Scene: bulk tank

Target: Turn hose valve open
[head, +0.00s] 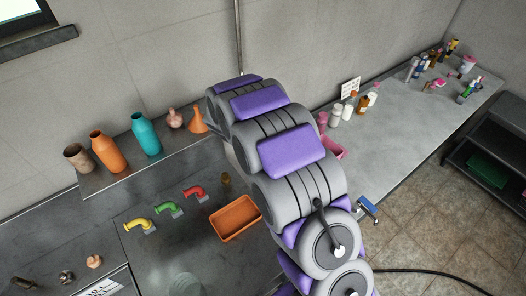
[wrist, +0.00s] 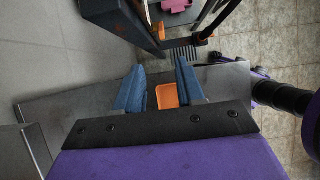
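I cannot pick out the hose valve for certain. Yellow (head: 138,225), green (head: 168,208) and red (head: 194,192) bent pipe pieces stand in a row on the lower grey surface. My gripper (wrist: 160,80) shows in the wrist view with its two blue fingers apart and nothing between the tips.
The orange tray (head: 236,218) lies on the lower surface, beside my arm. Bottles and a funnel (head: 198,121) line the left shelf. The right counter (head: 400,135) holds several bottles, with bare space in its middle. A black hose (head: 440,272) crosses the tiled floor.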

